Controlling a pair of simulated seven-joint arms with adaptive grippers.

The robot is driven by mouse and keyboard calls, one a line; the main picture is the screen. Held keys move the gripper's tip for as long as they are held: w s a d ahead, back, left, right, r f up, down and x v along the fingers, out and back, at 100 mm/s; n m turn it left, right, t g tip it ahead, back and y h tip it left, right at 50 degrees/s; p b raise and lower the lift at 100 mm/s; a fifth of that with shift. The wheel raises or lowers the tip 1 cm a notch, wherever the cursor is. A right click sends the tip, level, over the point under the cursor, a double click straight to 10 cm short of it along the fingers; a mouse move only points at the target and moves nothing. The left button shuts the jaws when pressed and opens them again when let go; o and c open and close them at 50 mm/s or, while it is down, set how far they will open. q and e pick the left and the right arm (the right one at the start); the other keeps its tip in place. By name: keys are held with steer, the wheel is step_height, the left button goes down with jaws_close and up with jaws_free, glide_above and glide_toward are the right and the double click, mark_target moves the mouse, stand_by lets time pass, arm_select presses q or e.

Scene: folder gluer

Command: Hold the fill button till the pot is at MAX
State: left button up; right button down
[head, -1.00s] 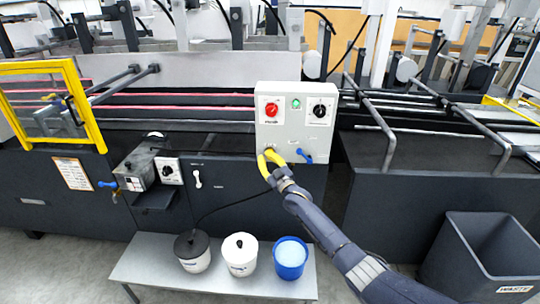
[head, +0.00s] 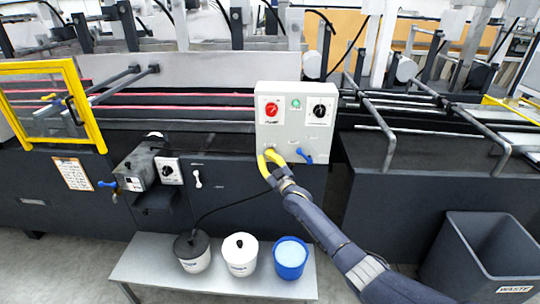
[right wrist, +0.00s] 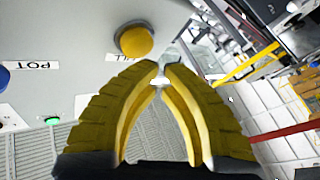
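A grey control box (head: 296,130) stands on the machine front, with a red knob, a green light and a black knob. The yellow fill button (right wrist: 135,40) shows in the right wrist view beside a partly hidden label; a POT label (right wrist: 33,66) is further left. My right gripper (head: 265,152) is at the lower left of the box. In the right wrist view its yellow fingertips (right wrist: 161,70) are almost together, holding nothing visible, just below and right of the button in the picture. Contact cannot be told. The pot's level cannot be read. My left gripper is out of view.
A low bench (head: 150,257) carries a dark-lidded container (head: 192,252), a white container (head: 240,256) and a blue bucket (head: 290,259). A waste bin (head: 485,262) stands at the right.

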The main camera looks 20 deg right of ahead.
steer(key=shift+w+d, duration=0.1)
steer(key=shift+w, duration=0.15)
stand_by(0.4)
steer(key=shift+w, duration=0.2)
steer(key=shift+w+d, duration=0.25)
steer(key=shift+w, duration=0.25)
stand_by(1.0)
steer(key=shift+s, duration=0.2)
stand_by(1.0)
steer(key=shift+s+a, duration=0.3)
steer(key=shift+s, duration=0.45)
steer(key=shift+s+a, duration=0.3)
steer(key=shift+s, duration=0.45)
steer(key=shift+s+a, duration=0.3)
steer(key=shift+s, duration=0.5)
steer(key=shift+s+a, duration=0.3)
steer(key=shift+s, duration=0.45)
